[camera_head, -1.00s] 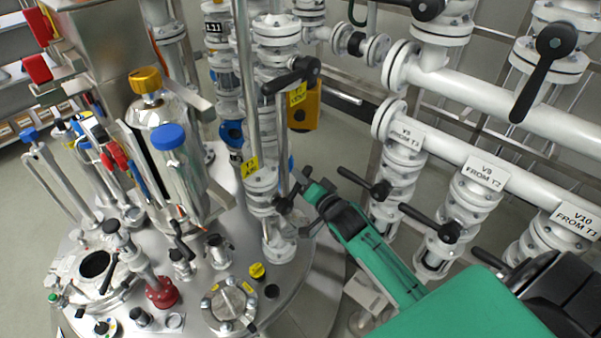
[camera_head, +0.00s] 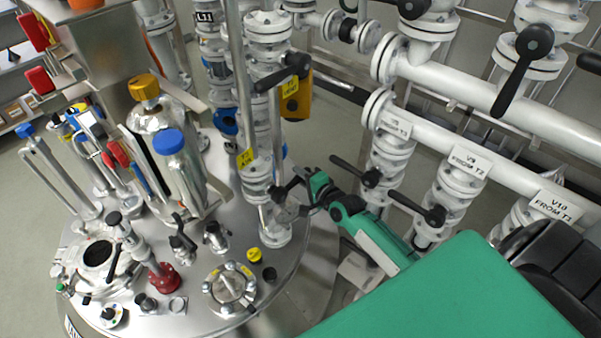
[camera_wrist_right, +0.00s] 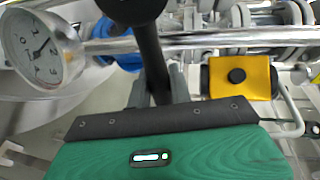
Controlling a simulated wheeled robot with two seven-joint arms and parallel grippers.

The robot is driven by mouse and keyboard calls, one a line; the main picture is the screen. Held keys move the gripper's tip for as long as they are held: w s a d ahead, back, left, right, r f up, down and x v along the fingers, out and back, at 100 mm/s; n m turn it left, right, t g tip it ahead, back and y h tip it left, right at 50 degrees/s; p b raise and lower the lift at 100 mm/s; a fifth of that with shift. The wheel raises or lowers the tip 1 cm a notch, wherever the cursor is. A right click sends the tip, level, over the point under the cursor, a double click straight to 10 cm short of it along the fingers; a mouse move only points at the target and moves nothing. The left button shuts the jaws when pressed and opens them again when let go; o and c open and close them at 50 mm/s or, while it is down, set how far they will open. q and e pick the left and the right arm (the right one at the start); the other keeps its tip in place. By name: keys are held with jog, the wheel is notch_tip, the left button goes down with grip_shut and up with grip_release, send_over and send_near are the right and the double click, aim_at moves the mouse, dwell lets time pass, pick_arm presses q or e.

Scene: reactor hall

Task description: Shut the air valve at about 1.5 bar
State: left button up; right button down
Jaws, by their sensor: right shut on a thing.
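The black lever of the air valve (camera_wrist_right: 148,45) runs down the middle of the right wrist view, between the fingers of my right gripper (camera_wrist_right: 160,92). My right gripper (camera_head: 298,207) is shut on this lever, beside the steel pipe at the vessel's right rim in the head view. The fingers and my green wrist hide part of the lever and valve. A round white pressure gauge (camera_wrist_right: 36,48) stands at the left of the wrist view. Its needle shows, but the dial is tilted and small, so I cannot read the value. My left gripper is not in view.
White pipes with black levers and labels V9 (camera_head: 470,160) and V10 (camera_head: 553,205) stand right of the vessel lid (camera_head: 200,270). A yellow box (camera_head: 297,97) hangs behind the gripper; it also shows in the wrist view (camera_wrist_right: 240,77). Bottles and fittings crowd the lid.

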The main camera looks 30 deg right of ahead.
jog(key=shift+s+f, duration=0.1)
jog(key=shift+f, duration=0.35)
jog(key=c, duration=1.3)
grip_release()
jog(key=shift+r, duration=0.1)
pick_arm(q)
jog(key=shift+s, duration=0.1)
pick_arm(e)
jog(key=shift+r, duration=0.1)
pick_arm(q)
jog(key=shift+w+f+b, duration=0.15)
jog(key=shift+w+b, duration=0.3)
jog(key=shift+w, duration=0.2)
pick_arm(e)
jog(key=v, duration=1.3)
jog(key=shift+s+d, duration=0.2)
jog(key=shift+s, duration=0.15)
